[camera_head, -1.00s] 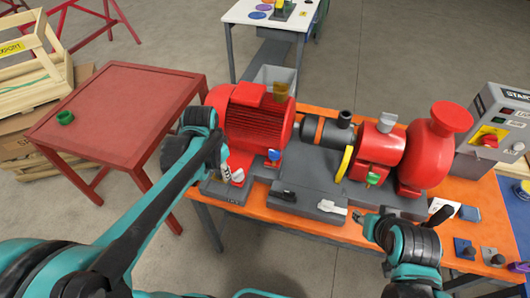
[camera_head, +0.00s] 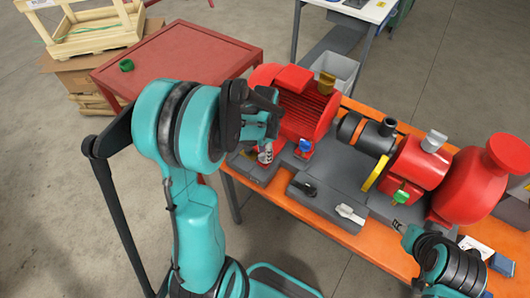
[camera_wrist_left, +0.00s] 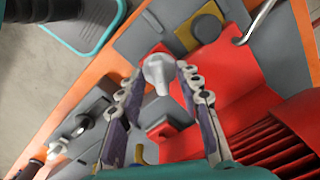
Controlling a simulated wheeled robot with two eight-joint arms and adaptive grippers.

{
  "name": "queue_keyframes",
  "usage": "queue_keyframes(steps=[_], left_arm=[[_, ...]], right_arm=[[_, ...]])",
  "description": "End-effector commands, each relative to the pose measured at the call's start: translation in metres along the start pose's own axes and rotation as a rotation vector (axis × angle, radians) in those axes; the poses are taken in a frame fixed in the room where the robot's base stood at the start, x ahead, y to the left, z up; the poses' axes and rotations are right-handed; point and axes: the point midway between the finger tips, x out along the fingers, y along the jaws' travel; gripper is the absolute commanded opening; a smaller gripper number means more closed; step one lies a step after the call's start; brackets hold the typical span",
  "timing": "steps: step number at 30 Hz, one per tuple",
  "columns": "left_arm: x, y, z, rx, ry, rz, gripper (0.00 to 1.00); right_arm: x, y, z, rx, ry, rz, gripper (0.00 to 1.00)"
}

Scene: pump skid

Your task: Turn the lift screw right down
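A silver-grey knob, which looks like the lift screw (camera_wrist_left: 158,72), shows in the left wrist view between the tips of my left gripper (camera_wrist_left: 162,70). The fingers stand apart on either side of it, with a small gap visible on the right side; contact on the left is unclear. In the head view my left gripper (camera_head: 264,128) points down over the screw (camera_head: 265,154), at the foot of the red motor (camera_head: 307,101). The screw's lower part is hidden. My right gripper (camera_head: 400,228) is small and partly hidden near the bench front; its finger state is unclear.
The grey pump skid (camera_head: 340,176) stands on an orange bench (camera_head: 357,238), with a black clamp (camera_head: 303,187), a white-handled clamp (camera_head: 350,214) and a blue knob (camera_head: 304,145) near the screw. A red pump (camera_head: 482,184) stands right. A red table (camera_head: 178,56) is behind left.

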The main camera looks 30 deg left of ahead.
Motion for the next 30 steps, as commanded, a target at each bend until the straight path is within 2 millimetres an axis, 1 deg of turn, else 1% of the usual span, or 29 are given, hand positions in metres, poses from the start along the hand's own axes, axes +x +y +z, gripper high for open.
queue_keyframes(steps=[7,8,9,11,12,23,30], left_arm=[[0.0008,-0.0001,-0.0001,0.0,0.0,0.0,0.34],[0.0008,-0.0001,-0.0001,0.0,0.0,0.0,0.29],[0.0008,-0.0001,-0.0001,0.0,0.0,0.0,0.19],[0.0007,-0.0001,-0.0001,0.0,0.0,0.0,0.03],[0.0007,-0.0001,-0.0001,0.0,0.0,0.0,0.0],[0.0009,0.0,0.0,-0.023,0.0,0.0,0.0],[0.0014,0.0001,0.0001,-0.139,0.0,0.0,0.0]], right_arm=[[-0.0001,0.0,-0.0002,0.0,0.0,0.0,0.4],[-0.0001,0.0,-0.0002,0.0,0.0,0.0,0.4],[-0.0001,0.0,-0.0002,0.0,0.0,0.0,0.4],[-0.0001,0.0,-0.0002,0.0,0.0,0.0,0.4],[-0.0001,0.0,-0.0002,0.0,0.0,0.0,0.4],[0.0006,0.0,0.0003,0.0,0.0,0.0,0.4],[0.0031,0.0,0.0022,0.0,0.0,0.0,0.4]])
